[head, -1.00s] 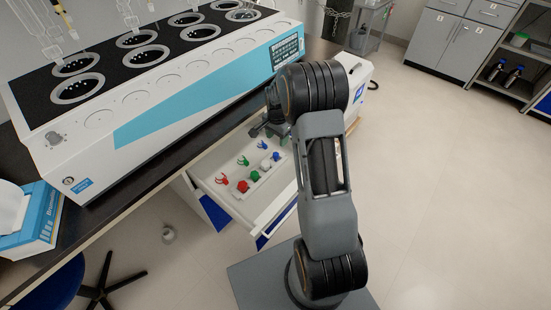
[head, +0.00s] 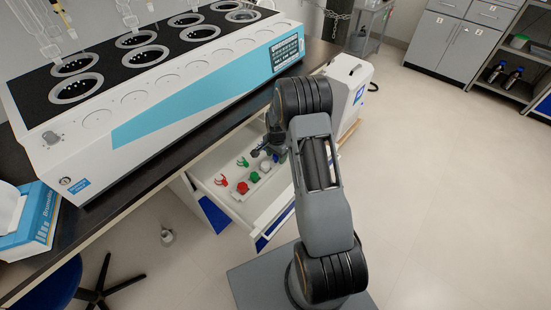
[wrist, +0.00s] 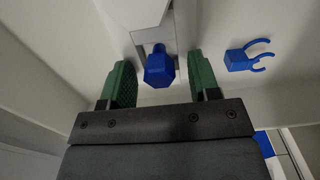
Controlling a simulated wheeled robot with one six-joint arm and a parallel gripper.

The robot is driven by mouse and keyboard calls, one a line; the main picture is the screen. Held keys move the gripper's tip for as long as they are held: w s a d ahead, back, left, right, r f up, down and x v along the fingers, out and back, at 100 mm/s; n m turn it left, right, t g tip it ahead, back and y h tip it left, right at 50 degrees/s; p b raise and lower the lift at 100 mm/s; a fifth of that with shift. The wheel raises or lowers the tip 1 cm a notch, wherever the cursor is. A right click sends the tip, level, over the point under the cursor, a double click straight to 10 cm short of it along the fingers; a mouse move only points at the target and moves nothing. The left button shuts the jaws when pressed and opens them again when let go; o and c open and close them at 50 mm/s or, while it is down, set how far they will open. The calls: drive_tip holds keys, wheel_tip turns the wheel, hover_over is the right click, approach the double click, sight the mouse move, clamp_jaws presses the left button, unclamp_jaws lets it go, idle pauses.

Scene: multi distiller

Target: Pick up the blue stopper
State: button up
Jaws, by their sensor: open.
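The blue stopper (wrist: 159,68) is a faceted blue piece standing in the end of a pale holder strip, seen in the wrist view. My gripper (wrist: 160,82) has green fingers, open, one on each side of the stopper with a gap to both. In the head view my gripper (head: 270,150) is down in the open drawer at the far end of the row of stoppers. It hides most of the blue pieces there.
The open white drawer (head: 272,221) also holds a red stopper (head: 242,187), a green stopper (head: 253,177), and red and green clips on its floor. A blue clip (wrist: 243,58) lies right of my gripper. The white distiller (head: 160,110) stands on the bench above the drawer.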

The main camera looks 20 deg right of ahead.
drive_tip(key=c, duration=1)
